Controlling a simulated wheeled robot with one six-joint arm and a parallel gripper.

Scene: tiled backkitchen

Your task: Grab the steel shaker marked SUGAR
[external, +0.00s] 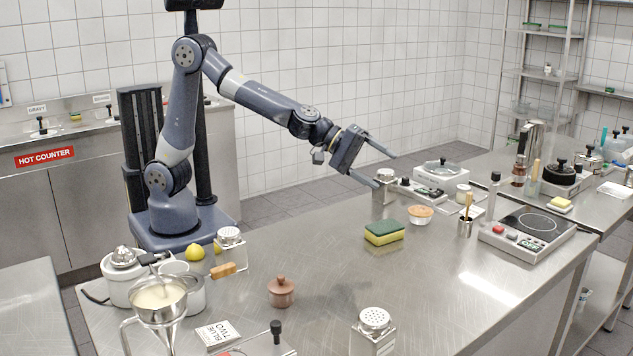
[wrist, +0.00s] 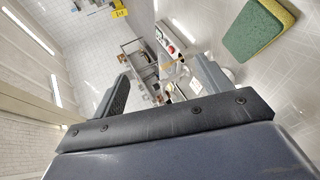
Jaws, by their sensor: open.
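Several steel shakers stand on the steel table, and I cannot read a SUGAR marking on any of them. One square shaker with a perforated domed top (external: 374,332) is at the front edge. Another (external: 230,250) stands at the left beside a lemon. A third steel container (external: 384,193), apparently a shaker, is at the far edge, partly behind my lower fingertip. My gripper (external: 387,171) is open and empty above the far side of the table. In the wrist view my gripper's fingers (wrist: 160,70) are spread, with small blurred metal items beyond them.
A green-yellow sponge (external: 384,233) and a small bowl (external: 420,214) lie mid-table; the sponge also shows in the wrist view (wrist: 255,38). A hotplate (external: 530,232) is at the right, and a funnel stand (external: 160,305) at front left. The table's centre is mostly clear.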

